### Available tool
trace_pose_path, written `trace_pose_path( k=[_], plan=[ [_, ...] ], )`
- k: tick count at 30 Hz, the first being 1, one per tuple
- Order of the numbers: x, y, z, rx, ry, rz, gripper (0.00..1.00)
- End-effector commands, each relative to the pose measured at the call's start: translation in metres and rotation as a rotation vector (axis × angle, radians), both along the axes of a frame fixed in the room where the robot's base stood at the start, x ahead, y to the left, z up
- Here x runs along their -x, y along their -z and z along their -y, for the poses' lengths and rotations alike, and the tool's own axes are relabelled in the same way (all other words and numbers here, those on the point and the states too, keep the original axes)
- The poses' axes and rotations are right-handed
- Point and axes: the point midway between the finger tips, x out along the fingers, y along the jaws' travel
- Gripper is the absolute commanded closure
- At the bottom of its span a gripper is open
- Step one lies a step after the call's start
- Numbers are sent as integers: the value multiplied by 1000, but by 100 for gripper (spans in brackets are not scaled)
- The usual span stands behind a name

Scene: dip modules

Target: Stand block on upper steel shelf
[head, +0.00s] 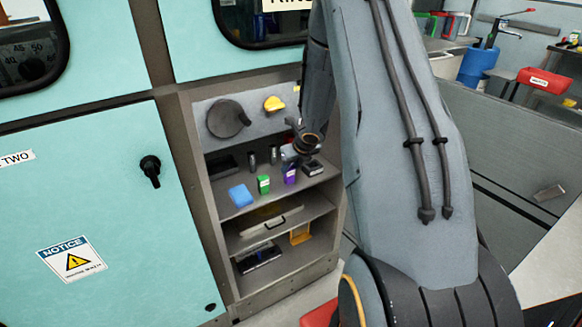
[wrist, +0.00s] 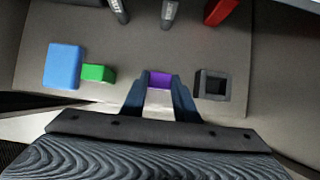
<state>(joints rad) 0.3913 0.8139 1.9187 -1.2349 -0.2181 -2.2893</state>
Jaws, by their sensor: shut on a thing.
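A purple block (wrist: 160,79) sits between the fingers of my gripper (wrist: 158,90) in the wrist view. The fingers are shut on its sides and hide part of it. In the head view the purple block (head: 290,175) is near the front of the upper steel shelf (head: 222,188), right of the green block. It looks upright, at or just above the shelf surface; I cannot tell whether it touches. The shelf also shows in the wrist view (wrist: 105,48). My arm covers the area right of the recess in the head view.
A green block (wrist: 98,73) and a blue block (wrist: 62,66) stand to the left. A dark hollow square piece (wrist: 212,84) stands close on the right. Two dark cylinders (wrist: 169,12) and a red object (wrist: 219,11) are farther back.

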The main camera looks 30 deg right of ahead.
Motion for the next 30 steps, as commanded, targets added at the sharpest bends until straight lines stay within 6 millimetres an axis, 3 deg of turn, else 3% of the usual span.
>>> trace_pose_path(
  k=[1,4,17,30],
  plan=[
    [0,1,0,0,0,0,71],
    [0,0,0,0,0,0,54],
    [1,-4,0,0,0,0,54],
    [42,-78,2,1,0,2,54]
  ],
)
